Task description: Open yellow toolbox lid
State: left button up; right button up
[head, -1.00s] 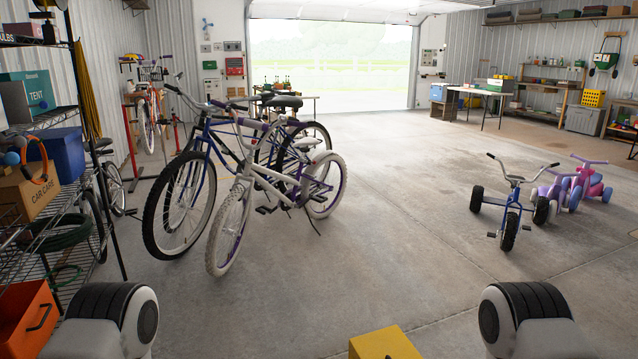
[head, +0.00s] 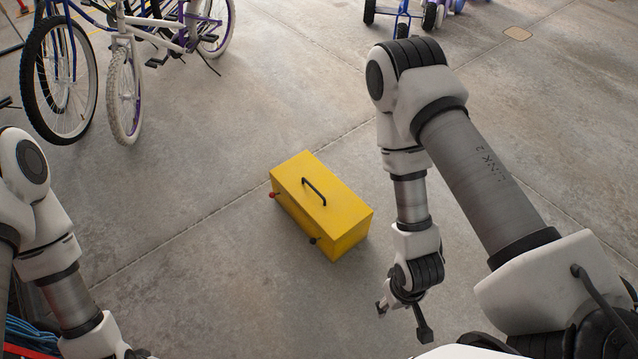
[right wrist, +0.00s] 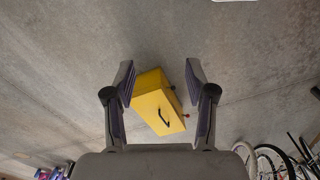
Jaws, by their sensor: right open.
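The yellow toolbox (head: 338,218) stands on the concrete floor in the middle of the head view, its lid down. A black handle (head: 314,191) is on its top. A red knob (head: 273,194) and a dark knob (head: 314,240) show on its near long side. My right gripper (head: 402,318) is open and empty, to the right of and nearer than the toolbox. In the right wrist view the toolbox (right wrist: 150,98) appears between the spread fingers, some distance beyond them. My left arm is at the left edge; its gripper's fingers are not visible.
Bicycles (head: 125,90) stand at the upper left and a blue tricycle (head: 402,15) at the top. The concrete floor (head: 220,290) around the toolbox is clear. Something blue and red lies at the lower left edge.

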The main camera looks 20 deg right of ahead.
aim_at(332, 207)
jog(key=i+l, duration=0.2)
jog(key=i, duration=0.2)
jog(key=z, duration=0.4)
jog(key=i+z, duration=0.1)
jog(key=z, duration=0.7)
jog(key=i+z, duration=0.1)
jog(key=z, duration=0.3)
